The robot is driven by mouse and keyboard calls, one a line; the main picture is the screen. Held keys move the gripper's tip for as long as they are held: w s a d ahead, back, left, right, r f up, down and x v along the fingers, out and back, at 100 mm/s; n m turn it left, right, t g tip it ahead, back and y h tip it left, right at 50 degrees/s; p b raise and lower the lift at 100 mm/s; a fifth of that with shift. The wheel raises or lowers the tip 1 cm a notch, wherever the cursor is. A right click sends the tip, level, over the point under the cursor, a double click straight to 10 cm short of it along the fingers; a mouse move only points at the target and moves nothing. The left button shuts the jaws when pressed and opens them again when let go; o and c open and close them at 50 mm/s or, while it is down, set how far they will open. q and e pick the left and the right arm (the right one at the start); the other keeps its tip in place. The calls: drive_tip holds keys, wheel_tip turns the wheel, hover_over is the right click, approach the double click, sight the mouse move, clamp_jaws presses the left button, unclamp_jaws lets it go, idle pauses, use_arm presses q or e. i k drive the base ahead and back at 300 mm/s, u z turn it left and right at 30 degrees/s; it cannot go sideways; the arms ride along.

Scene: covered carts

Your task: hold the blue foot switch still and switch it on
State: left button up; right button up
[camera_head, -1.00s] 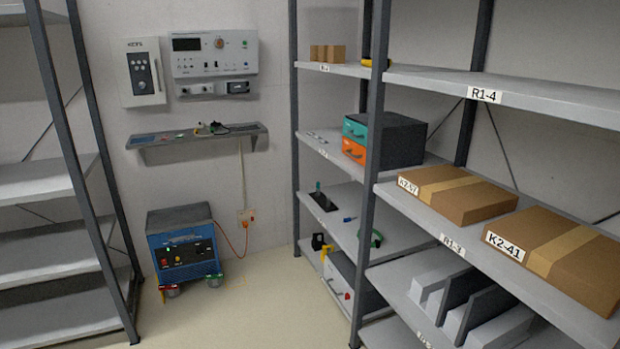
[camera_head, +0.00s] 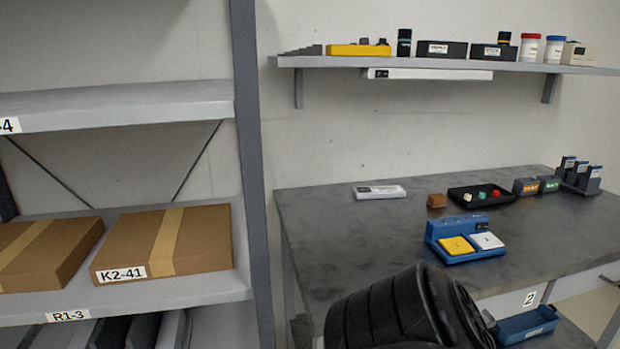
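A blue foot switch (camera_head: 464,238) sits on the dark grey table top, right of the middle of the view. It is a blue housing with a yellow pedal (camera_head: 456,246) and a white pedal (camera_head: 487,241) side by side, and a raised back part with a small dark panel. Whether it is on or off is too small to tell. Neither of my grippers is in view.
The table (camera_head: 350,228) also holds a white flat box (camera_head: 379,192), a brown block (camera_head: 437,201) and a black tray (camera_head: 455,196). A black ribbed shape hides its near edge; I cannot tell what it is. A rack with cartons (camera_head: 200,240) stands left.

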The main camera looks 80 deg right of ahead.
sight(479, 226)
drive_tip(key=z, duration=2.35)
